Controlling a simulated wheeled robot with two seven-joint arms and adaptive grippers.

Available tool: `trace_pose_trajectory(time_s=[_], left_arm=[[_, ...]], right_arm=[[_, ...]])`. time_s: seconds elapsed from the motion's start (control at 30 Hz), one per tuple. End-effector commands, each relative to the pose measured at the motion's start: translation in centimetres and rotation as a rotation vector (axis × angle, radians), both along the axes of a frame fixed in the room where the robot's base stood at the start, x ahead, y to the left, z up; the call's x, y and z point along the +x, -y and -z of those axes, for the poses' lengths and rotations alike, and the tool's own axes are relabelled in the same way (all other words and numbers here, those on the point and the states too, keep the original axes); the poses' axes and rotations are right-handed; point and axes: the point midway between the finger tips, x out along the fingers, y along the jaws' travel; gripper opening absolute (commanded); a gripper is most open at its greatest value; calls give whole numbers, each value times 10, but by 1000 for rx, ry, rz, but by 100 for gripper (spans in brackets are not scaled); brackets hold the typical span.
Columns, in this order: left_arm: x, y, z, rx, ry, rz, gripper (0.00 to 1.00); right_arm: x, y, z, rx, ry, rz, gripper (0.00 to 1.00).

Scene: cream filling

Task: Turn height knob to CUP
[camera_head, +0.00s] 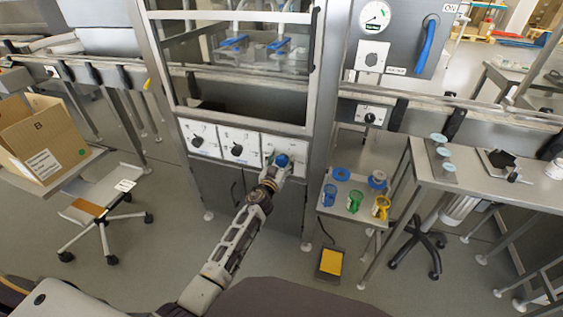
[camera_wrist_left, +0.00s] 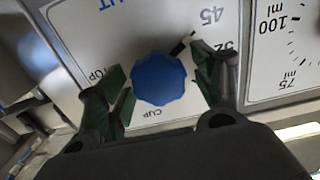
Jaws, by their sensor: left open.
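The height knob is a blue, scalloped dial on a white panel, seen in the left wrist view (camera_wrist_left: 159,79) and at the right of the machine's front panels in the head view (camera_head: 282,160). The word CUP is printed below it in the left wrist view, with 45 at upper right and a partly hidden "TOP" at left. A dark mark shows at the knob's upper right, towards 45. My left gripper (camera_wrist_left: 165,88) is open, its green-padded fingers on either side of the knob. I cannot tell whether they touch it. My right gripper is not in view.
Two white panels with black knobs (camera_head: 237,149) stand left of the blue one. A small table (camera_head: 351,206) with blue, green and yellow cups is to the right. A yellow foot pedal (camera_head: 331,263) lies on the floor. A stool (camera_head: 104,205) stands at left.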

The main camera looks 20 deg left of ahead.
Motion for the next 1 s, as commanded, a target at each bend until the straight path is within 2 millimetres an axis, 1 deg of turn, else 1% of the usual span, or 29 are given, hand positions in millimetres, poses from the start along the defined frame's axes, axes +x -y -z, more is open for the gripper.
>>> trace_pose_trajectory(time_s=[0.27, 0.3, 0.6, 0.67, 1.0], left_arm=[[1, 0, 0, 1, 0, 0, 67], [1, 0, 0, 1, 0, 0, 65], [1, 0, 0, 0, 0, 0, 27], [1, 0, 0, 0, 0, 0, 20], [1, 0, 0, 25, 1, 0, 20]], right_arm=[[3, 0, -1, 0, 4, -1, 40], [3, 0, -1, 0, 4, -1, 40], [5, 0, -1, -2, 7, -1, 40], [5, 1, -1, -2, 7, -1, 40], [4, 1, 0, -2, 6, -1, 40]])
